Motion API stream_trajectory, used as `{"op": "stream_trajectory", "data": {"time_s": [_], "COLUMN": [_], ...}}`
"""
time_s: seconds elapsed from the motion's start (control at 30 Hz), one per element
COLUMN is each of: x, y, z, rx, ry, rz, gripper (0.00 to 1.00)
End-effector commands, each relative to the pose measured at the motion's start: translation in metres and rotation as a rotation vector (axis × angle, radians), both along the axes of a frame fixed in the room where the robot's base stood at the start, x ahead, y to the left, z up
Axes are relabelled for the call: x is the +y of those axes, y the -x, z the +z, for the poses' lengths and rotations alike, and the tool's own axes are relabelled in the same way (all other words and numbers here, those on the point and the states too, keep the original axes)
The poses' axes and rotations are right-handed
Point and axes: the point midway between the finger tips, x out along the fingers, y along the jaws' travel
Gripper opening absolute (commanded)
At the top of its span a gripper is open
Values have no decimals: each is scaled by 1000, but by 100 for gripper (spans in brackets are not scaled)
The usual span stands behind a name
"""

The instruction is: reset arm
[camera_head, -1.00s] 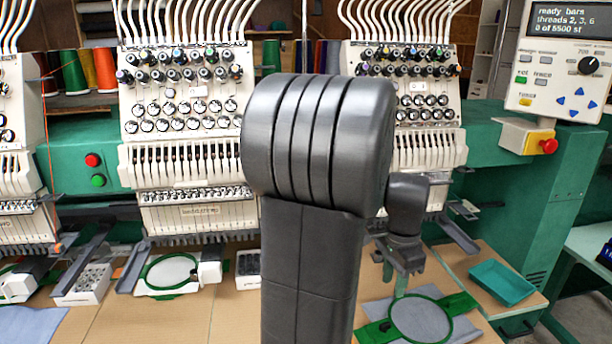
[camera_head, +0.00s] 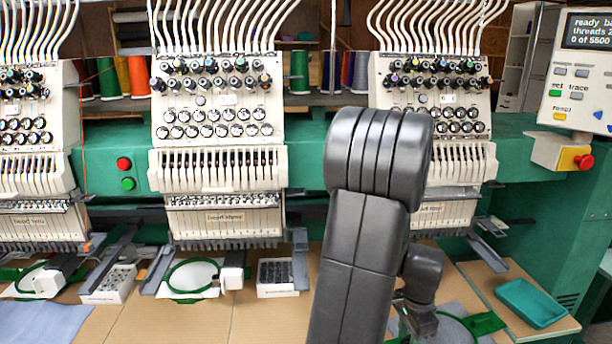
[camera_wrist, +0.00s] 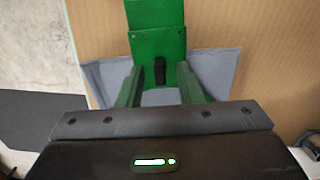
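My gripper (camera_head: 418,330) is at the lower right in the head view, below my dark arm, which hides part of it. In the wrist view my gripper (camera_wrist: 160,88) shows two green fingers standing apart with a gap between them, so it looks open and holds nothing that I can see. Below it is a green hoop (camera_head: 455,326) with grey cloth, partly hidden by my arm in the head view. In the wrist view the grey cloth (camera_wrist: 218,72) and a green bracket plate (camera_wrist: 157,18) lie beyond the fingers.
Embroidery heads (camera_head: 217,130) stand in a row behind the tan table (camera_head: 275,322). Another green hoop (camera_head: 192,276), a white box of dark pieces (camera_head: 277,290) and a teal tray (camera_head: 530,302) lie there. A control panel (camera_head: 585,75) hangs at the right.

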Motion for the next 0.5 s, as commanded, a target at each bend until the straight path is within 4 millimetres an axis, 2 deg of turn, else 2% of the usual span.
{"op": "stream_trajectory", "data": {"time_s": [0.3,0.5], "x": [0,0], "y": [-1,-1], "z": [3,27], "rx": [-2,-5], "ry": [0,2], "rz": [-2,-9], "gripper": [33,33]}}
